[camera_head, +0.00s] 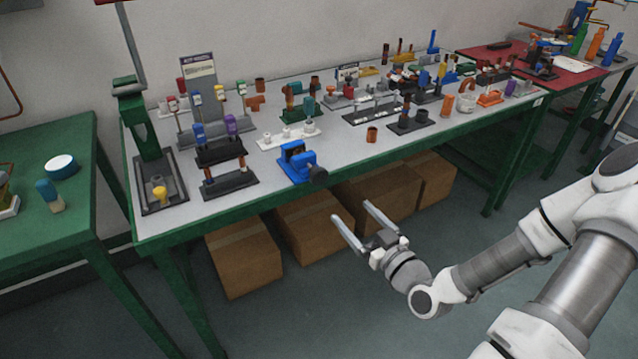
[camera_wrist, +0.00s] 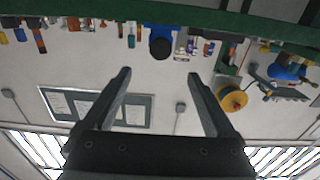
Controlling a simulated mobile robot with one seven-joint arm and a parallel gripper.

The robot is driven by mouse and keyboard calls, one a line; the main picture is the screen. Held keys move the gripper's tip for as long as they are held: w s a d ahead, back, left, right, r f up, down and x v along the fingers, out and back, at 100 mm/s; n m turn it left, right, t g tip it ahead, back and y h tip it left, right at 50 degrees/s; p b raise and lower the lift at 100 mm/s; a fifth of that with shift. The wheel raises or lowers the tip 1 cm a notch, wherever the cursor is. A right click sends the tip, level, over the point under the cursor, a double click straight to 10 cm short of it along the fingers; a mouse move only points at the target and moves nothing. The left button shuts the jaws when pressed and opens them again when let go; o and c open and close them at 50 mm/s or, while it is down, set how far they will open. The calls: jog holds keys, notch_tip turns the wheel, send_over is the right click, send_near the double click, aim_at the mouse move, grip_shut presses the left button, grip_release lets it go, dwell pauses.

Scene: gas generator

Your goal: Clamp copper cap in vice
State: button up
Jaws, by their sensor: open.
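The blue vice (camera_head: 297,160) stands at the front edge of the grey-topped table, its dark screw end facing me. In the wrist view, which is upside down, a blue and black shape that looks like the vice (camera_wrist: 160,42) lies beyond the fingers. A short copper cylinder (camera_head: 371,134), possibly the copper cap, stands on the table to the right of the vice. Other copper pieces stand further back, so I cannot tell for sure which is the cap. My gripper (camera_head: 351,211) is open and empty, in front of the table and apart from everything; its fingers (camera_wrist: 159,73) are spread.
The green-framed table (camera_head: 230,218) holds racks and fittings, including a black rack (camera_head: 228,187) left of the vice and a dark stand (camera_head: 410,122) on the right. Cardboard boxes (camera_head: 243,258) sit underneath. Another green table (camera_head: 50,225) is at left. The floor in front is clear.

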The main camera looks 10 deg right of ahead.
aim_at(320, 180)
jog(key=b+x, duration=0.2)
jog(key=x, duration=1.3)
jog(key=shift+w+a, duration=0.2)
jog(key=shift+w, duration=0.1)
jog(key=shift+c, duration=0.2)
jog(key=shift+f, duration=0.1)
jog(key=c, duration=1.3)
jog(key=shift+m, duration=0.4)
jog(key=m, duration=0.3)
jog(key=shift+m+p, duration=0.3)
jog(key=shift+m, duration=0.1)
jog(key=m, duration=0.4)
jog(key=shift+m+p, duration=0.3)
jog(key=shift+p, duration=0.05)
